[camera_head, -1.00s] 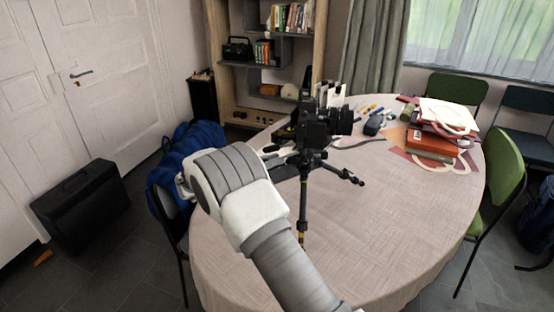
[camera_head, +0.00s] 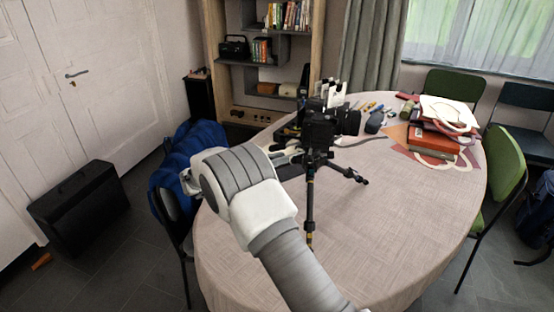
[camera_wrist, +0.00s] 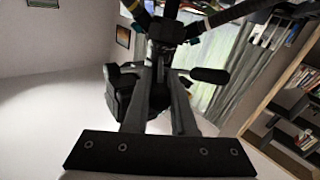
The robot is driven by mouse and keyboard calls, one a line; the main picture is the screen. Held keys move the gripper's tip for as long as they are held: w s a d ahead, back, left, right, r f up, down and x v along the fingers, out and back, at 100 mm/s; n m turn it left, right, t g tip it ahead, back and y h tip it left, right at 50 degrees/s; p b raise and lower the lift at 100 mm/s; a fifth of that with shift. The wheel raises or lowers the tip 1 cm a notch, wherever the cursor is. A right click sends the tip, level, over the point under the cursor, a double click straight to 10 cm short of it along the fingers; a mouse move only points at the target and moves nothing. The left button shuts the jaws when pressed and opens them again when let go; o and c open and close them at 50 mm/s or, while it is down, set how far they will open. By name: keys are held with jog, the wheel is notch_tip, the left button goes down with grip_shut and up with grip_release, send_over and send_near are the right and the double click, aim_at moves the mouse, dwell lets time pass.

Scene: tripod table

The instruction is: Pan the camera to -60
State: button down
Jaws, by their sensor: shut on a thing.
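The black camera (camera_head: 320,131) sits on a black tripod (camera_head: 311,195) standing on the round table (camera_head: 375,235). Its lens points to the right in the head view. In the wrist view the camera (camera_wrist: 119,92) is left of the fingers, and the tripod legs (camera_wrist: 225,14) spread across the top. My gripper (camera_wrist: 160,62) is shut on a dark part of the tripod below the camera; which part is unclear. A black handle-like piece (camera_wrist: 208,75) sticks out to the right of the fingers.
Books and papers (camera_head: 438,145) lie on the table's right side, with markers (camera_head: 371,107) and a dark pouch (camera_head: 375,122) behind the camera. Chairs stand around, including a green one (camera_head: 503,165). A blue jacket (camera_head: 190,155) hangs at left. The table's front is clear.

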jog(key=c, duration=0.7)
grip_release()
jog(key=v, duration=1.7)
jog(key=shift+s+a+r, duration=0.1)
jog(key=shift+s+a, duration=0.05)
jog(key=shift+a, duration=0.05)
